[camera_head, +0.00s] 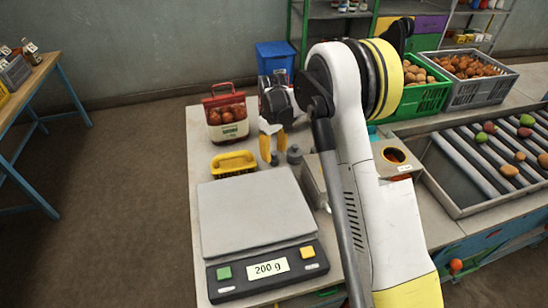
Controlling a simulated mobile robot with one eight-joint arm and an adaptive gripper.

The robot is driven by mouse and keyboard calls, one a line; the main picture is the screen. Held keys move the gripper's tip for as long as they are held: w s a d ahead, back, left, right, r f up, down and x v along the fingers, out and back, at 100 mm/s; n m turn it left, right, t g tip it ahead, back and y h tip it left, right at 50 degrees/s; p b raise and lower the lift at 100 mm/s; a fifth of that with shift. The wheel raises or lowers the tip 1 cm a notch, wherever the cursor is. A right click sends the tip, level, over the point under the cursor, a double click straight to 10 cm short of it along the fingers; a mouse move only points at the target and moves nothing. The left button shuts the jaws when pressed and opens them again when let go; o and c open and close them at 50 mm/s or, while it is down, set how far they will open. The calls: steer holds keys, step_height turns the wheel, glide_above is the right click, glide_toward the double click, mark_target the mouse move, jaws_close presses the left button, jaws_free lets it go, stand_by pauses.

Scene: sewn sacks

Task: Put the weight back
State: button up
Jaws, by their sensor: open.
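My gripper (273,145) points down behind the scale, its two yellow fingers apart. A small grey weight (294,155) stands just right of the fingers. Another small dark shape sits low by the fingertips; I cannot tell whether it lies between them. The scale (255,215) is at the front of the table, with a bare grey platform and a display reading "200 g". A metal box (313,182) right of the scale is partly hidden by my arm, so its contents do not show.
A blue bin (275,57) is farther back. To the right are a green crate (425,95), a grey crate (480,90) and a roller tray (470,205) with fruit.

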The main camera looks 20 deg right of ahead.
mark_target(274, 154)
steer(key=s+r+m+t+p, duration=0.1)
steer(key=s+r, duration=0.4)
steer(key=r, duration=0.6)
steer(key=s+r+m+t+p, duration=0.15)
steer(key=s+r, duration=0.35)
steer(key=r, duration=0.5)
steer(key=s+r+m+t+b, duration=0.1)
steer(key=s+m+t, duration=0.2)
steer(key=s, duration=1.9)
steer(key=shift+t, duration=0.95)
steer(key=shift+m, duration=0.25)
step_height(274, 154, down, 6)
steer(key=b, duration=0.6)
steer(key=shift+f, duration=0.15)
